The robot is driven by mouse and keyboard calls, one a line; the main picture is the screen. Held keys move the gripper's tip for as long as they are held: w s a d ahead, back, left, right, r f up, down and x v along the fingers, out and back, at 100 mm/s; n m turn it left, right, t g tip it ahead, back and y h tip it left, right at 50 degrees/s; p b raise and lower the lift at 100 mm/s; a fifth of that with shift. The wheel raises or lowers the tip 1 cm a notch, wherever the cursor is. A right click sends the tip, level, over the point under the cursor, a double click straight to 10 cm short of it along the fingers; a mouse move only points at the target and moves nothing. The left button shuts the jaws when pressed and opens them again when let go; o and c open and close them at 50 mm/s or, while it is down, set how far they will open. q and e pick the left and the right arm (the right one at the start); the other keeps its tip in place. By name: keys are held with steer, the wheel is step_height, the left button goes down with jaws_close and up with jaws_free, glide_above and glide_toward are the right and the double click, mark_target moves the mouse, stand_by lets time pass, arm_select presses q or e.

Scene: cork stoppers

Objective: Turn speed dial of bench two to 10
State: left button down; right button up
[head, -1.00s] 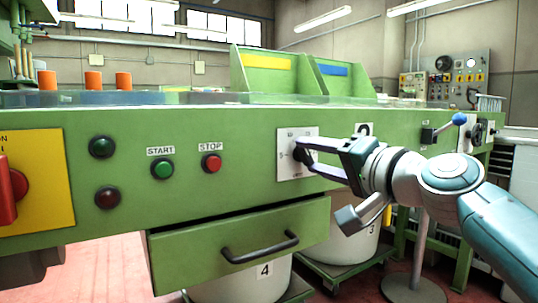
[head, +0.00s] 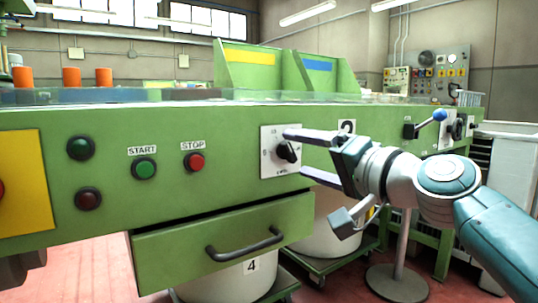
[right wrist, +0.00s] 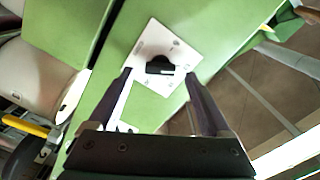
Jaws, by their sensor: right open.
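The dial is a black knob (head: 288,152) on a white square plate (head: 268,171) on the green bench front, right of the stop button. Small marks surround it, too small to read. In the right wrist view the knob (right wrist: 159,66) sits on its tilted white plate (right wrist: 152,42), between and beyond the fingertips, with a light mark at its right end. My right gripper (head: 295,152) is open, its fingers above and below the knob's level, apparently clear of it. The right wrist view also shows the gripper (right wrist: 160,76) empty. My left gripper is not in view.
Green start (head: 144,168) and red stop (head: 194,161) buttons lie left of the dial. A drawer with a black handle (head: 245,245) juts out below. A blue-knobbed lever (head: 439,115) is farther right.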

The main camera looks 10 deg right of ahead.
steer(key=p+v, duration=0.1)
steer(key=v, duration=0.7)
steer(key=shift+p, duration=0.4)
steer(key=shift+s+r, duration=0.1)
steer(key=s+a+r+n+g+p, duration=0.45)
steer(key=s+p, duration=0.25)
steer(key=p, duration=0.5)
steer(key=s+a+r+n+g+p, duration=0.35)
steer(key=s+r+p, duration=0.3)
steer(key=p, duration=0.65)
steer(key=s+d+r+n+g+h+p, duration=0.1)
steer(key=s+d+r+g+h+p, duration=0.2)
steer(key=s+r+p, duration=0.7)
steer(key=s+d+r+n+g+h+p, duration=0.1)
steer(key=s+d+r+g+h+p, duration=0.15)
steer(key=s+r+p, duration=0.7)
steer(key=w+r+p, duration=0.3)
steer(key=r+p, duration=3)
steer(key=p, duration=0.4)
